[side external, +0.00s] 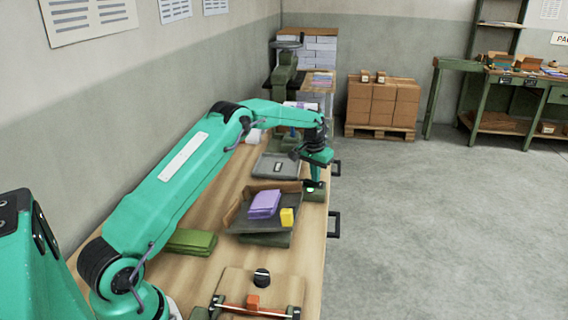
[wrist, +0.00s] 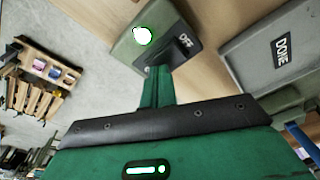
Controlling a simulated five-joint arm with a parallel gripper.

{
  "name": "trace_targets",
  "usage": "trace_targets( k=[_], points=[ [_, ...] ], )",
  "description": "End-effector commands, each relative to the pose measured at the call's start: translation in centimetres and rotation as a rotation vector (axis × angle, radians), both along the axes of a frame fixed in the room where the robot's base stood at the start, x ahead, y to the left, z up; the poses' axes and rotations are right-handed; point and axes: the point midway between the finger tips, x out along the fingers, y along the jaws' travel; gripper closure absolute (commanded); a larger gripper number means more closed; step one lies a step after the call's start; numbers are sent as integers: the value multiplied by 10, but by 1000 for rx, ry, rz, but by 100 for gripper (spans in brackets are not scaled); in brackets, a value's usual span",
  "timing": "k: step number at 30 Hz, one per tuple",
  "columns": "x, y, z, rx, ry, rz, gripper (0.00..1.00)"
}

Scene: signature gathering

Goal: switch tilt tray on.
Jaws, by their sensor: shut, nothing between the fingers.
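The tilt tray (side external: 238,222) is a dark tray on the bench, holding a purple stack (side external: 265,204) and a yellow block (side external: 287,217). A small green switch box (side external: 313,194) sits beside its far right corner, near the bench edge. My gripper (side external: 314,181) is shut and empty, pointing down at the box. In the wrist view its fingers (wrist: 160,74) overlap the box's near edge; I cannot tell whether they touch.
A grey tray labelled DONE (wrist: 240,50) lies beyond the tilt tray; it also shows in the side view (side external: 264,168). Green folders (side external: 191,241) lie to the left. A board with a black knob (side external: 262,278) is in front. Black handles stick out from the bench edge.

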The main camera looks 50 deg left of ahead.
Motion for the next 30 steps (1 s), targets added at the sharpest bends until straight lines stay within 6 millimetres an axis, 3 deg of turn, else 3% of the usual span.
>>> trace_targets(
  k=[30],
  points=[
    [0,0,50,0,1,0,100]
  ],
)
